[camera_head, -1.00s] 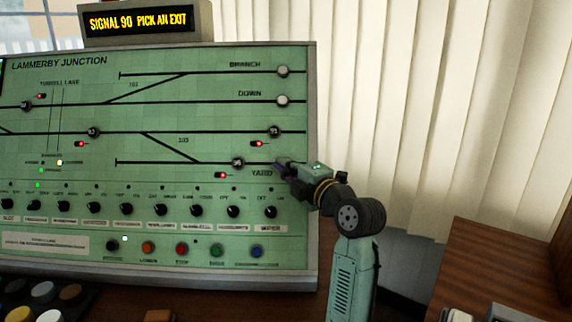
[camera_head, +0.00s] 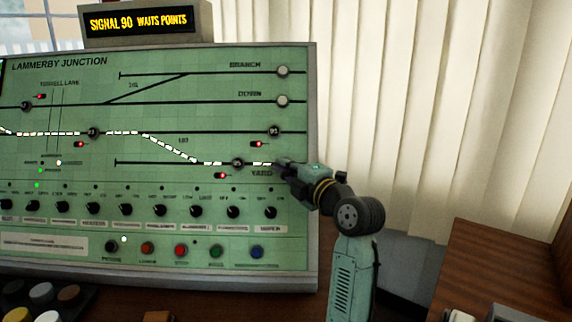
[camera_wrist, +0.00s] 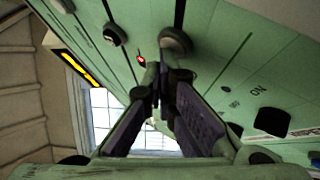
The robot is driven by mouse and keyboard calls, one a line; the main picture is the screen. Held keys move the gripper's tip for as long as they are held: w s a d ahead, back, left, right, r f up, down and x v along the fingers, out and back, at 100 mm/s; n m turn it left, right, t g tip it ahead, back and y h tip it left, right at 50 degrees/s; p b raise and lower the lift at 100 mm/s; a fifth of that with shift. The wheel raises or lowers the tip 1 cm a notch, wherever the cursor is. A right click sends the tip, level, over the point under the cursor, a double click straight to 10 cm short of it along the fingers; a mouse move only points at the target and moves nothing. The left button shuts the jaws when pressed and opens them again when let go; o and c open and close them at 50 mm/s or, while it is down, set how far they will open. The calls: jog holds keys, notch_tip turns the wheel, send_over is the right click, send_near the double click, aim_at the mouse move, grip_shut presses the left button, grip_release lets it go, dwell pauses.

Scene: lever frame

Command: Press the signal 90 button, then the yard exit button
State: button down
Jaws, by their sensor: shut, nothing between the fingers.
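The green signal panel (camera_head: 200,100) fills the left of the head view, titled Lammerby Junction. Its display (camera_head: 138,22) reads SIGNAL 90 WAITS POINTS. A white-lit route runs from the left edge through a dark button (camera_head: 93,132) and down the diagonal to the YARD line. The numbers on the buttons are too small to tell which is signal 90. My gripper (camera_head: 280,162) is shut and empty, its tips at the right end of the YARD line. The wrist view shows the closed fingers (camera_wrist: 158,78) close to the panel.
Pale round buttons end the BRANCH (camera_head: 283,71) and DOWN (camera_head: 283,100) lines above my gripper. A row of black knobs (camera_head: 233,212) and coloured buttons (camera_head: 216,251) lies below. A wooden cabinet (camera_head: 500,270) stands at right, before pale curtains (camera_head: 430,100).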

jog(key=shift+s+r, duration=0.35)
jog(key=shift+s, duration=0.45)
jog(key=s+r, duration=0.1)
jog(key=s, duration=0.1)
jog(key=s+r, duration=0.1)
jog(key=s, duration=0.1)
jog(key=shift+s+r, duration=0.2)
dwell(0.5)
